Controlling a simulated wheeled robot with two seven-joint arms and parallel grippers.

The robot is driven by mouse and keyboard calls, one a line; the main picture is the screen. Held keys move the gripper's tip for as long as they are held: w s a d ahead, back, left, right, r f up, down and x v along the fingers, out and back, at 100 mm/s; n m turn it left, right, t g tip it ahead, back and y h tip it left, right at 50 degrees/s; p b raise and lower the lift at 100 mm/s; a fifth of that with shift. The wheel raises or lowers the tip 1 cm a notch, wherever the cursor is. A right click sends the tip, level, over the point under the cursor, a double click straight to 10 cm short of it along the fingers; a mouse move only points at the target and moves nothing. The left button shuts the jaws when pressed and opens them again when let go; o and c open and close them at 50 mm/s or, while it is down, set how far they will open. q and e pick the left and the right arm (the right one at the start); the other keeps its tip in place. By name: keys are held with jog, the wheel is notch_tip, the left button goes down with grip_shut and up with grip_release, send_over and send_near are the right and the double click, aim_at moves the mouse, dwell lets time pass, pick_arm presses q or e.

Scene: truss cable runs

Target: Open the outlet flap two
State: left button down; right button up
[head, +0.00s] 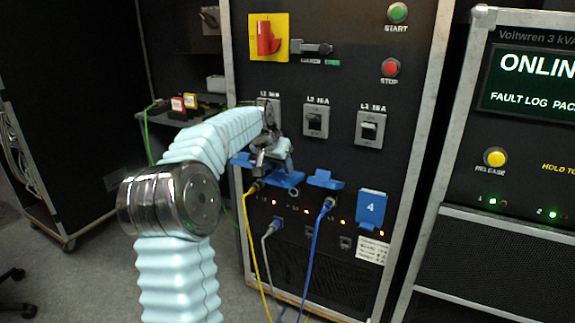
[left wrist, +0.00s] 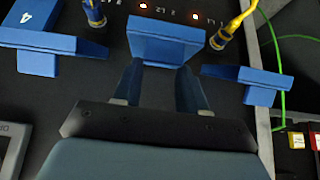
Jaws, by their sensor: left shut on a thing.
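Outlet flap two (head: 284,180) is a blue flap in the row under the breakers, second from the left. It stands out from the panel, raised, in the head view. In the left wrist view, flap two (left wrist: 166,42) is at the top middle, straight ahead of the fingers. My left gripper (head: 270,158) is at this flap; in the left wrist view its two dark fingers (left wrist: 160,75) reach the flap's edge and are shut on it. The exact grip point on the flap is partly hidden. My right gripper is not in view.
Flap one (head: 240,160) and flap three (head: 325,180) are raised on either side. Flap four (head: 371,208) hangs down. Yellow (head: 255,225), grey (head: 266,255) and blue (head: 317,245) cables hang below. Breakers (head: 316,120) sit above; an instrument rack (head: 500,190) stands right.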

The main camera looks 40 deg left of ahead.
pick_arm(q)
jog(key=shift+w+a+r+g+h, duration=0.15)
jog(key=shift+w+r+g, duration=0.2)
jog(key=shift+g, duration=0.25)
jog(key=shift+w+d+r+g+h, duration=0.1)
jog(key=shift+w+r+g+h, duration=0.1)
jog(key=shift+w+g, duration=0.35)
jog(key=shift+s, duration=0.1)
jog(key=c, duration=0.6)
grip_release()
jog(key=shift+a, duration=0.1)
jog(key=shift+r, duration=0.1)
jog(key=v, duration=1.3)
jog(key=shift+r, duration=0.3)
